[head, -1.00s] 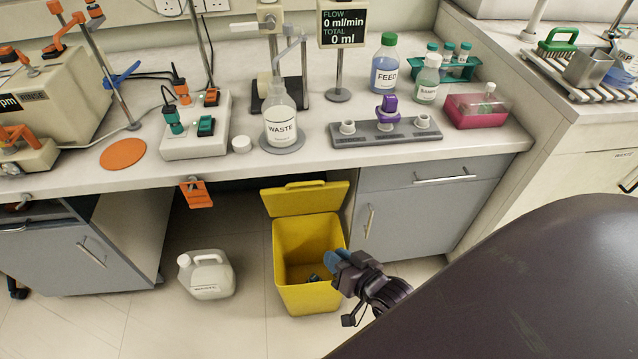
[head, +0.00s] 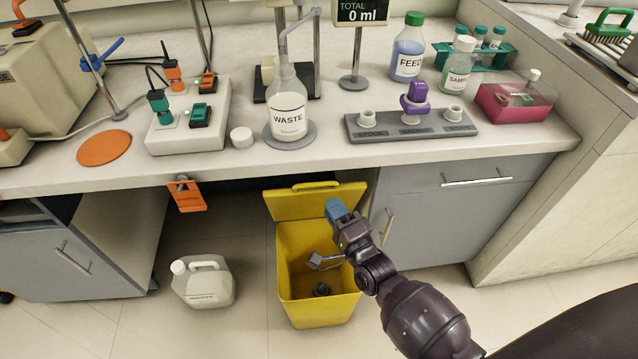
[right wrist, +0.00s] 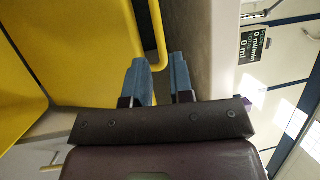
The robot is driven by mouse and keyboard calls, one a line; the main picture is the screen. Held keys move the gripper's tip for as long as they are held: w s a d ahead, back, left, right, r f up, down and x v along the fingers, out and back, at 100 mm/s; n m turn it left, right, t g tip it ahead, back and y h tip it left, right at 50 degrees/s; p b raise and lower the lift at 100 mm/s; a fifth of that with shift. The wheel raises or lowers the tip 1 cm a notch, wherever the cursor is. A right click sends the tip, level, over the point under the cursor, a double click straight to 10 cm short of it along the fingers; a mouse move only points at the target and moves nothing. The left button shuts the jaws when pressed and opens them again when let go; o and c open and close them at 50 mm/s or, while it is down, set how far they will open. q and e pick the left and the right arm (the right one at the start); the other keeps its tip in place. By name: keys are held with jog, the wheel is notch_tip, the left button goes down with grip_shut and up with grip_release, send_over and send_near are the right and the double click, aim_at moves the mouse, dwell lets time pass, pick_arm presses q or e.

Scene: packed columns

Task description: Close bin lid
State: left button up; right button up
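The yellow bin (head: 290,270) stands on the floor under the bench. Its lid (head: 298,204) is open, tilted up at the back, with a handle (head: 314,185) on its upper edge. My right gripper (head: 335,206) is in front of the right part of the lid, over the bin. In the right wrist view its two blue fingers (right wrist: 160,68) are apart with nothing between them. The handle also shows there (right wrist: 155,35) as a yellow bar just beyond the fingertips. I cannot tell whether the gripper touches the lid. My left gripper is not in view.
A small dark thing (head: 322,289) lies inside the bin. A white jug (head: 203,283) stands on the floor to its left. The bench edge and a grey cabinet (head: 430,215) are close behind and to the right.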

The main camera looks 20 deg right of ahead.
aim_at(317, 183)
jog(key=w, duration=0.5)
jog(key=w+a+r+b, duration=0.1)
jog(key=w, duration=0.1)
jog(key=shift+w, duration=0.4)
grip_shut()
